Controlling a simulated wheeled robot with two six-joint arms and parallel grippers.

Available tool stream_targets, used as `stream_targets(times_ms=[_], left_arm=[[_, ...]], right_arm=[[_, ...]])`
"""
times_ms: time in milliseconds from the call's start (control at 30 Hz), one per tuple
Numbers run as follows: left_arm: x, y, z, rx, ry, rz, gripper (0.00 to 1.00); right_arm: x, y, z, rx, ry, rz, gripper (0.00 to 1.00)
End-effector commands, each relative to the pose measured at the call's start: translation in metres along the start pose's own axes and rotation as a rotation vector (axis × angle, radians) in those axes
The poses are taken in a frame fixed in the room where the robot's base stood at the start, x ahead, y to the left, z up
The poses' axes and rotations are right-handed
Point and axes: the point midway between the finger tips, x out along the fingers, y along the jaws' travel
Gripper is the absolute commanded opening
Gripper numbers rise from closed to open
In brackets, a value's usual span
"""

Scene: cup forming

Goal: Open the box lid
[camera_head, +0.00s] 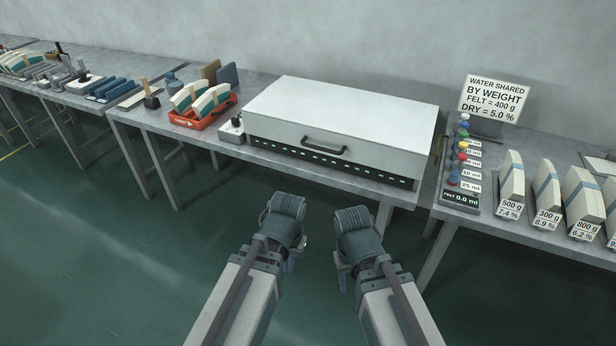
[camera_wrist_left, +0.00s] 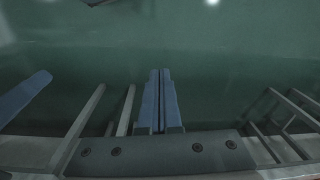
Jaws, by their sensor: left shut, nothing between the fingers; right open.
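A wide white box (camera_head: 345,110) stands on the middle bench. Its lid is down, and a dark handle (camera_head: 324,145) sits on the front face. A dark strip with small light marks runs below the lid. My left gripper (camera_head: 291,262) is in front of the bench, below and apart from the handle. In the left wrist view its blue fingers (camera_wrist_left: 160,75) are together with nothing between them. My right gripper (camera_head: 343,278) is beside it, apart from the box, its fingers mostly hidden behind the wrist; it is open.
An orange tray (camera_head: 203,116) of white-and-green pieces stands left of the box. A small grey unit with a knob (camera_head: 232,130) adjoins the box's left side. Right are a sign (camera_head: 494,97), a row of coloured knobs and labelled stacks (camera_head: 511,180). The floor before the bench is clear.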

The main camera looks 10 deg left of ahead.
Motion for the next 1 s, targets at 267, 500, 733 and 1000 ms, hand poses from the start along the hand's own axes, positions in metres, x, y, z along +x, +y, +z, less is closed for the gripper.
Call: stream_targets(times_ms=[267, 500, 733, 1000], left_arm=[[0.109, -0.016, -0.018, -0.130, 0.062, 0.071, 0.00], [0.165, -0.010, -0.055, -0.351, 0.181, 0.248, 0.00], [0.141, 0.020, -0.133, -0.831, 0.343, 0.711, 0.00], [0.039, 0.009, -0.214, -1.524, 0.266, 1.461, 0.00]], right_arm=[[0.108, -0.010, -0.006, 0.000, 0.000, 0.000, 0.50], [0.172, -0.016, -0.010, 0.000, 0.000, 0.000, 0.50], [0.198, -0.019, -0.012, 0.000, 0.000, 0.000, 0.50], [0.198, -0.019, -0.012, 0.000, 0.000, 0.000, 0.50]])
